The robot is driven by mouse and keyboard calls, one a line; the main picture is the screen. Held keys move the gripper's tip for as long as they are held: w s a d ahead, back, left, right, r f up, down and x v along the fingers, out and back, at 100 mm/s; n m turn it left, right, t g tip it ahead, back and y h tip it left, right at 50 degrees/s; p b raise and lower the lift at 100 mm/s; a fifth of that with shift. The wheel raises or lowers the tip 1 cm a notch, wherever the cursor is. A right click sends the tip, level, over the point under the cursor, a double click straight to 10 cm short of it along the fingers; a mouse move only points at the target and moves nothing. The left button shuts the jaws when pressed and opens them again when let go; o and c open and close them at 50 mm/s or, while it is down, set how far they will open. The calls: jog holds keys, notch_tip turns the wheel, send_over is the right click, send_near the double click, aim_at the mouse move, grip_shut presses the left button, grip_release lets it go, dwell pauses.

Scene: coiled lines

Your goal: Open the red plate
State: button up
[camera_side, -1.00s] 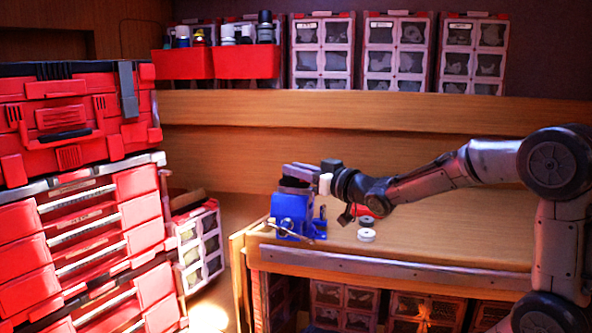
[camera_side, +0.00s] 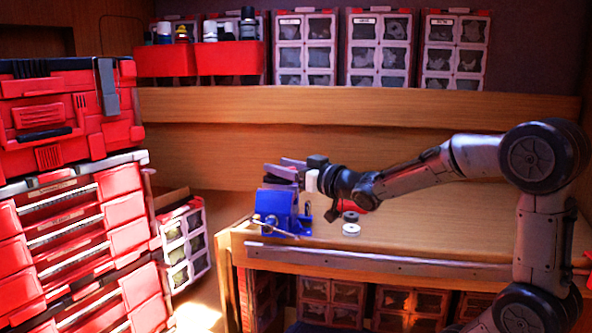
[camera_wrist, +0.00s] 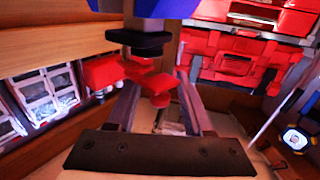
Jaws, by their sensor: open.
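My gripper (camera_side: 287,174) is at the blue vise (camera_side: 280,208) on the wooden bench, its fingers pointing left just above the vise body. In the wrist view, my gripper (camera_wrist: 158,108) has its two grey fingers spread apart. A red stepped piece (camera_wrist: 158,82) shows between and beyond them, under a black round part (camera_wrist: 138,42). I cannot tell whether the fingers touch it. No red part is clearly labelled as the plate, so I cannot tell which one it is. The fingers partly hide the top of the vise.
A tall red tool chest (camera_side: 75,220) stands at left. A small drawer cabinet (camera_side: 183,245) is beside it. The bench's right side is mostly clear.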

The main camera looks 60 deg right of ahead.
jog(key=v, duration=1.3)
jog(key=shift+s, duration=0.3)
jog(key=w+a+r+n+y, duration=0.1)
jog(key=w+a+r+y, duration=0.15)
jog(key=a, duration=0.55)
jog(key=s+a+f+n+g+y, duration=0.1)
jog(key=s+a+f+g, duration=0.3)
jog(key=s+f+g, duration=0.8)
notch_tip(320, 180, down, 5)
jog(key=shift+s+f, duration=0.1)
jog(key=shift+s, duration=0.6)
